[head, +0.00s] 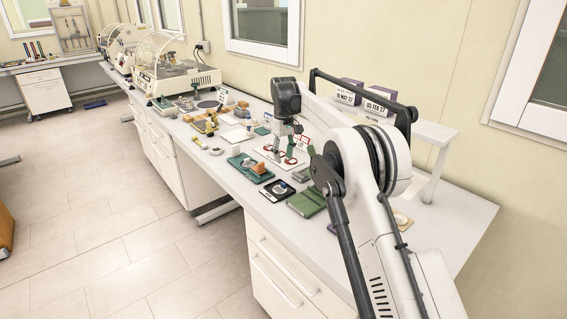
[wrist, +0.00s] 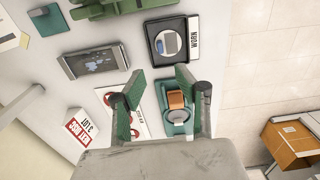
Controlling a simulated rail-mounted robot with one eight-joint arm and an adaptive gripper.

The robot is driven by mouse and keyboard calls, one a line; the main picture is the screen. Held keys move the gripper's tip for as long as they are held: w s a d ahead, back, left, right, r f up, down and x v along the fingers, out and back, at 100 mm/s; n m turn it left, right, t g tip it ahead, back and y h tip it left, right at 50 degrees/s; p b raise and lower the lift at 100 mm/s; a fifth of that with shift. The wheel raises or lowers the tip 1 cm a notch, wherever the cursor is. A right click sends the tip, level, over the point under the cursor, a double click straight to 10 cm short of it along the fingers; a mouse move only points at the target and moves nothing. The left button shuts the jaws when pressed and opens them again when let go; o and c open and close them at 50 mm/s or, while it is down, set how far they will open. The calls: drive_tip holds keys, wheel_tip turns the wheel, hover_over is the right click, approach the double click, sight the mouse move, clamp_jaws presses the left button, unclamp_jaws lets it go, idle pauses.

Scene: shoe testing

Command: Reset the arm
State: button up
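My gripper (wrist: 158,76) shows in the wrist view with its two green-padded fingers spread apart and nothing held between them. In the head view my gripper (head: 281,148) points down above the workbench, over a white card with red rings (head: 268,157). The same card (wrist: 113,98) is partly hidden by a finger in the wrist view. A teal tray (wrist: 167,130) with an orange block and a round grey piece shows between and beyond the fingers. My arm reaches in from the right foreground of the head view, its elbow raised.
A black tray labelled WORN (wrist: 153,50) and a grey metal tray (wrist: 70,66) lie near the gripper. A white raised shelf (head: 437,132) with date blocks (head: 348,92) stands behind my arm. Domed machines (head: 166,68) stand farther along the bench.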

drive_tip(key=shift+r, duration=0.2)
drive_tip(key=s+d+r, duration=0.2)
drive_tip(key=s+r, duration=0.1)
drive_tip(key=r, duration=0.1)
drive_tip(key=s+d+r+m+t, duration=0.1)
drive_tip(key=s+d+r, duration=0.1)
drive_tip(key=d+r, duration=0.1)
drive_tip(key=s+d+r+m, duration=0.1)
drive_tip(key=s+d+r, duration=0.2)
drive_tip(key=r, duration=0.2)
drive_tip(key=shift+s+d+r+t+b, duration=0.1)
drive_tip(key=shift+s+r+t+b, duration=0.1)
drive_tip(key=shift+s+t+b, duration=0.2)
drive_tip(key=s+d+r+m+t, duration=0.1)
drive_tip(key=s+d, duration=0.3)
drive_tip(key=s, duration=0.6)
drive_tip(key=s+d+r+m+t+b, duration=0.15)
drive_tip(key=s+d, duration=0.25)
drive_tip(key=s, duration=0.5)
drive_tip(key=s+d+r+m+t, duration=0.15)
drive_tip(key=s+d, duration=0.25)
drive_tip(key=s, duration=0.6)
drive_tip(key=s+d+f+m+t, duration=0.1)
drive_tip(key=s+d+f, duration=0.3)
drive_tip(key=s+f, duration=0.7)
drive_tip(key=s+m, duration=0.1)
drive_tip(key=s, duration=0.3)
drive_tip(key=shift+s, duration=0.1)
